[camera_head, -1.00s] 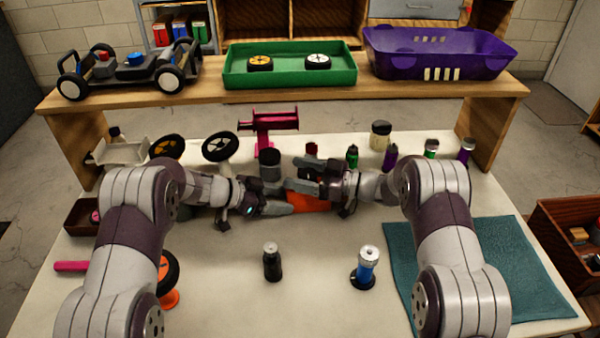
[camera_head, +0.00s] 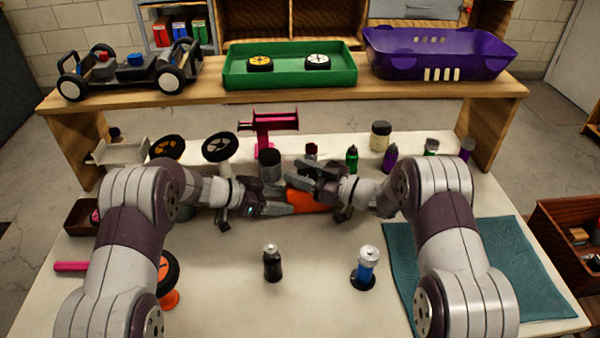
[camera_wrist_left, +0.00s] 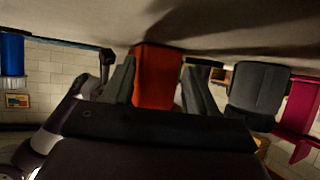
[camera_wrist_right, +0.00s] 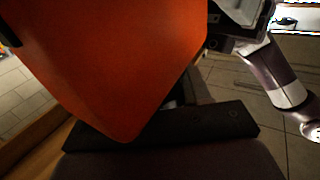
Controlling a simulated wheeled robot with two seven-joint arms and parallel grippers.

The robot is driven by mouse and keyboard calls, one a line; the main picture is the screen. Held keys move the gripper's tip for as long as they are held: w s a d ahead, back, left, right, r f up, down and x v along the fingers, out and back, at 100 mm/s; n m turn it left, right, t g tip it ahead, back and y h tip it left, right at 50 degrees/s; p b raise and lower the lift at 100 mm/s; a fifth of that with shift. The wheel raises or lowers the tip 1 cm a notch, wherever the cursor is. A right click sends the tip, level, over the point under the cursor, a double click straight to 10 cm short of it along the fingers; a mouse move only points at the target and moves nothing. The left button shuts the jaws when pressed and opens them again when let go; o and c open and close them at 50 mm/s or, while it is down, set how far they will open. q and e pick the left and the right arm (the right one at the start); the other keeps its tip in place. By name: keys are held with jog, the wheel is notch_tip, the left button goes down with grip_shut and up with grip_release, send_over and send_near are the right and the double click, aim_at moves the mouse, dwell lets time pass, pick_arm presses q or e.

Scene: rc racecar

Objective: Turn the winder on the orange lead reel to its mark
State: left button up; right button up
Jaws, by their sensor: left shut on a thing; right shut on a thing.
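The orange lead reel (camera_head: 310,202) lies low at the middle of the table, largely covered by my two grippers. It also shows as an orange block in the left wrist view (camera_wrist_left: 155,78) and as a broad orange face in the right wrist view (camera_wrist_right: 115,55). My left gripper (camera_head: 290,205) is shut on the reel, one finger on each side of it. My right gripper (camera_head: 297,176) is just above and behind it, shut on a part that I take to be the winder. The winder and its mark are hidden.
A black bottle (camera_head: 272,264) and a blue canister (camera_head: 366,267) stand in front. A teal mat (camera_head: 500,262) lies at right. The front middle is mostly clear.

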jog(key=shift+w+d+m+t+h, duration=0.1)
jog(key=shift+m+t+h, duration=0.9)
jog(key=shift+t, duration=0.2)
jog(key=shift+w+d+m+t+h, duration=0.1)
jog(key=shift+m+t+h, duration=0.85)
jog(key=shift+t, duration=0.25)
jog(key=o, duration=1)
jog(key=v, duration=1.2)
